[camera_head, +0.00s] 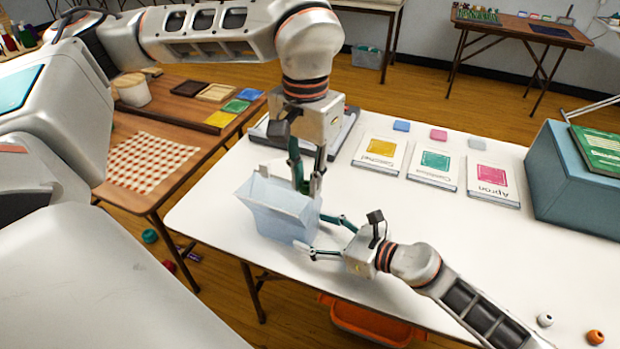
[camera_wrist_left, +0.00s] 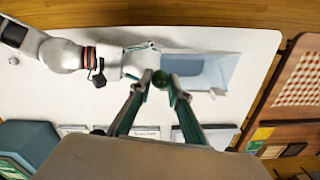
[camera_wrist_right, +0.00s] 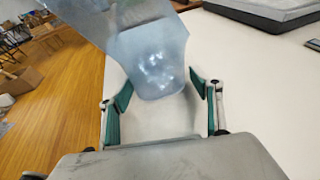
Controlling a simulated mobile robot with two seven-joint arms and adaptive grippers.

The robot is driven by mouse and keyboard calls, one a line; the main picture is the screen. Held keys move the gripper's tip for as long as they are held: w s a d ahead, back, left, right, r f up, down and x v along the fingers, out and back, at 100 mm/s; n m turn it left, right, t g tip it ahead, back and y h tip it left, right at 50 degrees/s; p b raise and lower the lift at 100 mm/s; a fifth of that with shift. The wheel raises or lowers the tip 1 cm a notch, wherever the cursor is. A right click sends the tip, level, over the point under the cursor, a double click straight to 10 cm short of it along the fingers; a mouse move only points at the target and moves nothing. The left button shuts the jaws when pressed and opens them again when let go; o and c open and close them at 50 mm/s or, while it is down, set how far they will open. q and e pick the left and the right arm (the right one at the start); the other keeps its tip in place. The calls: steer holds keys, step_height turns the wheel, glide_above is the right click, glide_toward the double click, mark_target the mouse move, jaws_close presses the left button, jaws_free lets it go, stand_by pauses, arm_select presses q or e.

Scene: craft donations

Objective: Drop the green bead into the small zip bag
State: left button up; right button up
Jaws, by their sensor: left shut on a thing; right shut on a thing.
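The small zip bag (camera_head: 277,212) is a pale blue, translucent pouch standing open on the white table; it also shows in the left wrist view (camera_wrist_left: 205,68) and between the right fingers in the right wrist view (camera_wrist_right: 158,72). My right gripper (camera_head: 325,236) is shut on the bag's side. My left gripper (camera_head: 307,186) points down by the bag's right upper edge. It is shut on the green bead (camera_wrist_left: 161,78), a small dark green ball between its tips. In the left wrist view the bead appears beside the bag's mouth; its height above the rim is unclear.
White cards with coloured squares (camera_head: 435,162) lie behind the grippers. A blue-grey box (camera_head: 562,180) stands at the right. White (camera_head: 545,320) and orange (camera_head: 596,337) beads lie at the front right. A wooden table (camera_head: 118,200) is at the left. The table's right middle is clear.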

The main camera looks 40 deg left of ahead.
arm_select(q)
steer(key=shift+s+a+f, duration=0.1)
steer(key=shift+s+a, duration=0.05)
steer(key=shift+a, duration=0.65)
steer(key=shift+s+a, duration=0.15)
steer(key=shift+a, duration=0.65)
steer(key=shift+a, duration=0.35)
steer(key=shift+s+a, duration=0.25)
steer(key=shift+a, duration=0.75)
steer(key=shift+f, duration=0.2)
steer(key=shift+f, duration=0.35)
steer(key=shift+f, duration=0.55)
stand_by(0.4)
steer(key=o, duration=0.8)
